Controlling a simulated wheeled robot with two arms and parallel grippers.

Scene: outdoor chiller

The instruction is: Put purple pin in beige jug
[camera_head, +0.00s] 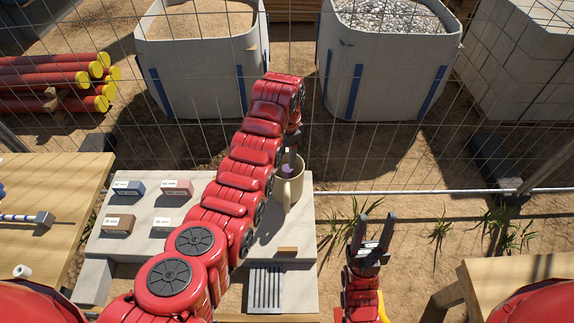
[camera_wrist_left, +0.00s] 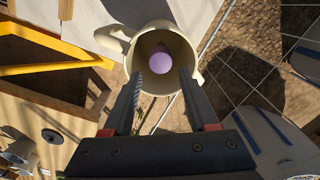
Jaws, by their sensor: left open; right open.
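The beige jug (camera_head: 291,192) stands upright on the pale slab (camera_head: 299,230), near its right edge; its handle faces the front in the head view. In the left wrist view the jug (camera_wrist_left: 139,60) opens toward the camera, and the purple pin (camera_wrist_left: 160,62) shows inside it as a round purple shape. A bit of the purple pin (camera_head: 285,168) also shows at the jug mouth in the head view. My left gripper (camera_wrist_left: 168,82) is open, its fingertips at the jug's mouth with the pin apart from them. My right gripper (camera_head: 375,228) is open and empty, right of the slab.
Several small labelled blocks (camera_head: 177,188) sit on the slab's left part. A slotted metal piece (camera_head: 266,288) and a small wooden block (camera_head: 288,249) lie at its front. A wire fence (camera_head: 400,150) runs behind. Wooden tables stand left (camera_head: 50,180) and right (camera_head: 520,270).

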